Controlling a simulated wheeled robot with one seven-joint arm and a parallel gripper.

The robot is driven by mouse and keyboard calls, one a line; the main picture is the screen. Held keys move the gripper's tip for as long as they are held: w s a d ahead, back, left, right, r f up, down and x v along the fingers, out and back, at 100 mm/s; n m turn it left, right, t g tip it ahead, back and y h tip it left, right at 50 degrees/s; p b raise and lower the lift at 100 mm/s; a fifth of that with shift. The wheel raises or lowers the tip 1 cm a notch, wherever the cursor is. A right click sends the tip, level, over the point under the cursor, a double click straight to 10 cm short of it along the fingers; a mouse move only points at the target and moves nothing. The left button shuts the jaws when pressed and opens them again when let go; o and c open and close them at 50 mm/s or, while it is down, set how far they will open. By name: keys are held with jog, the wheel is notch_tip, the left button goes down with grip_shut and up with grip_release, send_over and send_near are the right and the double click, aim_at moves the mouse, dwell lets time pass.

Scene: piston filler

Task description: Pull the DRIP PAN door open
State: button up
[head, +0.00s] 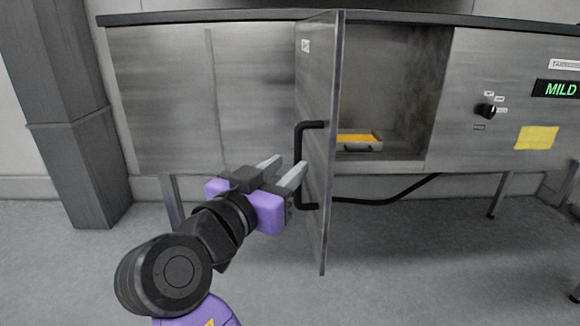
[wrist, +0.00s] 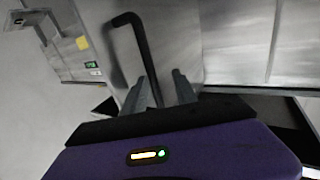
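The DRIP PAN door (head: 318,130) stands wide open, swung out from the steel cabinet, and shows nearly edge-on in the head view. Its small label (head: 305,46) is too small to read. A black bar handle (head: 298,140) runs upright on the door's left face; it also shows in the wrist view (wrist: 139,38). My gripper (head: 290,162) is at the handle's middle height, its two grey fingers spread apart. In the wrist view the handle's lower part runs down between or behind the fingers (wrist: 160,78); I cannot tell whether they touch it.
The open compartment (head: 395,75) holds a shallow tray (head: 360,146) with orange-yellow contents. To its right are a black knob (head: 486,110), a green "MILD" display (head: 560,88) and a yellow note (head: 537,137). A black hose (head: 390,199) hangs below. A grey column (head: 60,100) stands left. The floor in front is clear.

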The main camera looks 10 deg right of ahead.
jog(key=b+v, duration=0.1)
jog(key=v, duration=0.4)
jog(key=shift+s+a, duration=0.15)
jog(key=shift+s, duration=0.05)
